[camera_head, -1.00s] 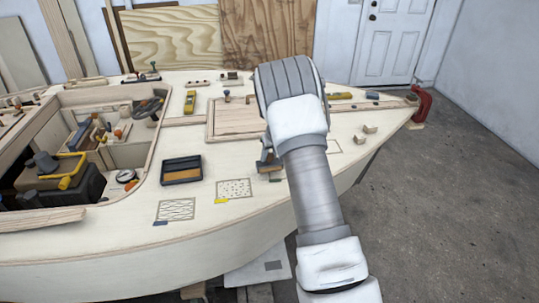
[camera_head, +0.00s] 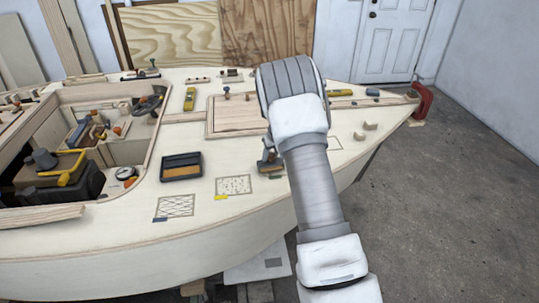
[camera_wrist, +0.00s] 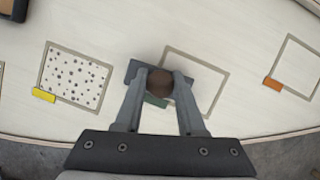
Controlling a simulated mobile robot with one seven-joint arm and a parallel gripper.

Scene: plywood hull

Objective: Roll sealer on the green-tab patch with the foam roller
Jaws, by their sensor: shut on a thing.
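My gripper (camera_wrist: 161,90) is shut on a tool with a round brown handle top (camera_wrist: 160,83) and a dark grey bar-shaped head, which I take as the foam roller (camera_wrist: 134,70). The roller is over the left part of the green-tab patch (camera_wrist: 212,88), an outlined square with a plain inside. The green tab (camera_wrist: 155,101) shows just below the handle, partly hidden by the gripper. In the head view my gripper (camera_head: 268,152) is low over the deck, and my arm hides most of this patch. Whether the roller touches the surface is unclear.
A dotted yellow-tab patch (camera_wrist: 75,76) lies left and an orange-tab patch (camera_wrist: 299,68) right. A blue-tab patch (camera_head: 175,207) has crossing lines. A black tray (camera_head: 181,173) with brown contents sits on the deck. An open cockpit with tools lies left; the hull edge is near.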

